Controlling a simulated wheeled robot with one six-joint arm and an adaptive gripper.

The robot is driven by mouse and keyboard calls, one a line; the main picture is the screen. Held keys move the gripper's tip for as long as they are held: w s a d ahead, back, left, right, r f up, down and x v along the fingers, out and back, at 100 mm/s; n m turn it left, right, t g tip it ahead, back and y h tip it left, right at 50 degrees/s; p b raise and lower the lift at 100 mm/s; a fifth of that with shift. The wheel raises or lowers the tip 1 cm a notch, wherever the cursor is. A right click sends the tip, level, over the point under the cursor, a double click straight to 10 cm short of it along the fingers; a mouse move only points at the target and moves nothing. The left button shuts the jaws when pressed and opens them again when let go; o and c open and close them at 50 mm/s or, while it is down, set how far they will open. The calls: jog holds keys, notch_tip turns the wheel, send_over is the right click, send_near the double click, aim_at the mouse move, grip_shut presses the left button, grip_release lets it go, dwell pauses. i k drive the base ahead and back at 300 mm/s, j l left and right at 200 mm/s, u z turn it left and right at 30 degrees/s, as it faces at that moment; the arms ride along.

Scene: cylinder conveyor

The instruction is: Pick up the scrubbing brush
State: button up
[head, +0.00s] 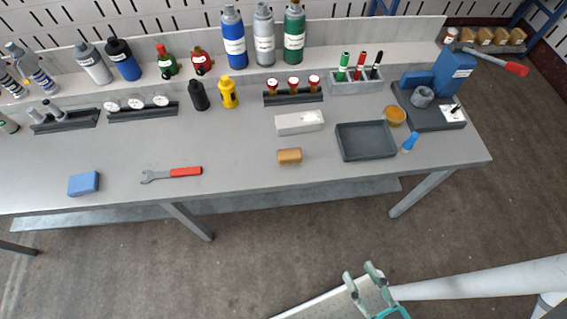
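A small tan-brown block (289,156), which looks most like the scrubbing brush, lies near the front middle of the grey workbench (235,170). Its bristles cannot be made out. My gripper (360,271) is at the bottom, in front of the bench and well apart from the block. Its two fingers are spread, with nothing between them.
A white box (299,122) lies just behind the block, and a dark tray (366,141) stands to its right. A red-handled wrench (172,173) and a blue block (84,183) lie to the left. Bottles (264,35) line the back shelf.

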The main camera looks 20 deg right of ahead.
aim_at(293, 156)
jog(key=l, duration=0.65)
jog(key=k+l+u, duration=0.1)
jog(key=l, duration=0.55)
jog(key=k+l, duration=0.25)
jog(key=l, duration=0.15)
jog(key=i+l, duration=0.1)
jog(key=k+j, duration=0.1)
jog(key=u, duration=0.05)
